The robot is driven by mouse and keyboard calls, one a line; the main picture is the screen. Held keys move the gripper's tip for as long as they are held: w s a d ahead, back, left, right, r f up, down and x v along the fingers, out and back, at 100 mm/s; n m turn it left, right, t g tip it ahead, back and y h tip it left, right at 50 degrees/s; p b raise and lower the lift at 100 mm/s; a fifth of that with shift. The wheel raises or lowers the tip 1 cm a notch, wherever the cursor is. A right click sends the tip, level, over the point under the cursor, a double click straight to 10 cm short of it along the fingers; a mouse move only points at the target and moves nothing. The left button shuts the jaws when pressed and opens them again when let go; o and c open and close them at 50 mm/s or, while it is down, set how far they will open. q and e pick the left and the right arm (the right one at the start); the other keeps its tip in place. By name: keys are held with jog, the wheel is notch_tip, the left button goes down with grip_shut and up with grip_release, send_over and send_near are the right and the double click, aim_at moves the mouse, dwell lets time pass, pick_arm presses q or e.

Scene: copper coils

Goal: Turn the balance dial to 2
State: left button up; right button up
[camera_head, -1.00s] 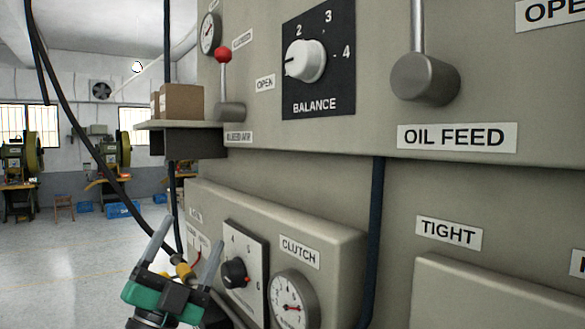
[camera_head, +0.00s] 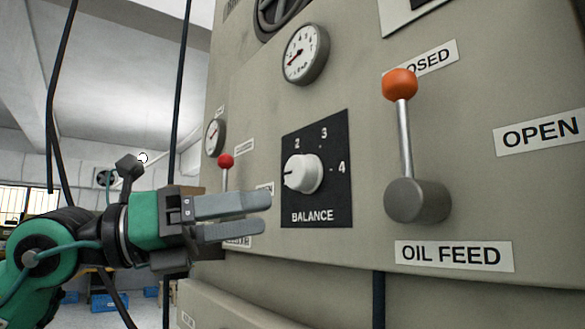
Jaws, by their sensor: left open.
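The balance dial (camera_head: 305,174) is a white round knob on a black square plate (camera_head: 333,205) marked 2, 3 and 4 with the word BALANCE below. The knob's dark pointer line points left, below and left of the 2. My left gripper (camera_head: 268,214) is in front of the panel, just left of the plate. Its two grey fingers point right toward the knob. It is open and empty, apart from the knob in the picture. My right gripper is not in view.
An oil feed lever (camera_head: 404,140) with an orange ball stands right of the plate. A red-knobbed lever (camera_head: 226,162) is left, partly behind my gripper. A gauge (camera_head: 305,54) sits above. Dark cables (camera_head: 178,90) hang at the left.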

aim_at(293, 168)
pick_arm(q)
jog(key=s+a+r+n+t+y, duration=0.1)
jog(key=a+r+n+t+y, duration=0.1)
jog(key=a+r+t+y, duration=0.4)
jog(key=shift+h, duration=0.5)
jog(key=p+x, duration=0.1)
jog(key=x, duration=0.3)
jog(key=r+p+x, duration=0.1)
jog(key=p+x, duration=0.1)
jog(key=x, duration=0.3)
jog(key=p+x, duration=0.1)
jog(key=x, duration=0.3)
jog(key=shift+w+d+r, duration=0.1)
jog(key=shift+d+r, duration=0.05)
jog(key=shift+r, duration=0.1)
jog(key=shift+w+d+f+p, duration=0.1)
jog(key=shift+w+d+p, duration=0.2)
jog(key=shift+w+d, duration=0.05)
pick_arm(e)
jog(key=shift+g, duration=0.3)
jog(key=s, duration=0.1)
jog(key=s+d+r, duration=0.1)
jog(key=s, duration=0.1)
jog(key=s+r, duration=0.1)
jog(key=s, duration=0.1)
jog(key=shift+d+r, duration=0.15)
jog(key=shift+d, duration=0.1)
pick_arm(q)
jog(key=c, duration=0.9)
